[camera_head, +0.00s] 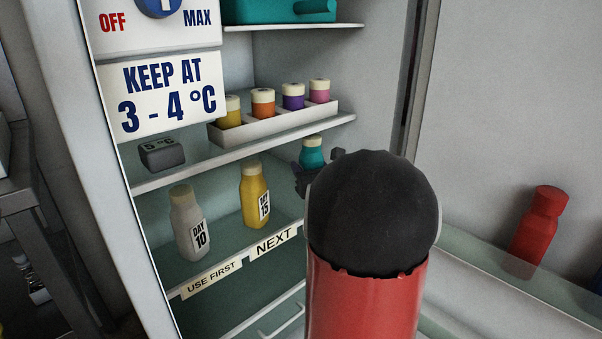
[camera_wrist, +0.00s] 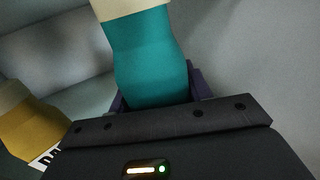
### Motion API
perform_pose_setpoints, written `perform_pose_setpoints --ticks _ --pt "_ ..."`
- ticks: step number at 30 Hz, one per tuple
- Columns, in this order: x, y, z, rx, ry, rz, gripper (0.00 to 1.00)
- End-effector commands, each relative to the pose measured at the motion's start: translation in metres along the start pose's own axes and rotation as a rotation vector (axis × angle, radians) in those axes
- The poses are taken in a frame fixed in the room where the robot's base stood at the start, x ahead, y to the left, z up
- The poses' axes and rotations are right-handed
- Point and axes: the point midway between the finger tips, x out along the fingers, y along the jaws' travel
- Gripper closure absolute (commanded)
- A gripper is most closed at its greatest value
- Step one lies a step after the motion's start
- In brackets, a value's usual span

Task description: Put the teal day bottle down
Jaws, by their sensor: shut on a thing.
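The teal day bottle (camera_wrist: 146,62) has a cream cap and fills the upper middle of the wrist view. My gripper (camera_wrist: 158,98) is shut on it, with dark fingers on both sides of its body. In the head view the top of the teal bottle (camera_head: 312,152) shows just right of the yellow bottle. My gripper (camera_head: 318,172) is mostly hidden there behind my red and black arm. The bottle's lower part is hidden in both views, so I cannot tell whether it touches the shelf.
A yellow DAY 15 bottle (camera_head: 255,196) and a pale DAY 10 bottle (camera_head: 187,222) stand on the fridge shelf, behind USE FIRST (camera_head: 212,280) and NEXT (camera_head: 273,243) labels. Above is a rack (camera_head: 275,124) of small bottles. A red bottle (camera_head: 538,225) stands in the door at right.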

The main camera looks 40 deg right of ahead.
Motion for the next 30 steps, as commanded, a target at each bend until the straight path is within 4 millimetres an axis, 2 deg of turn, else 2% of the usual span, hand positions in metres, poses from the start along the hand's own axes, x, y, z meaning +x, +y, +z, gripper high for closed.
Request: perform_pose_setpoints --ticks 1,4,12,18,30 --pt "0.012 0.000 0.000 0.000 -0.001 0.000 0.82" --pt "0.029 0.000 0.001 -0.001 -0.002 0.001 0.82" --pt "0.049 0.000 0.001 -0.001 -0.002 0.000 0.82" --pt "0.048 0.000 -0.032 0.002 0.001 -0.001 0.82" --pt "0.047 0.000 -0.038 -0.001 -0.002 0.000 0.82"
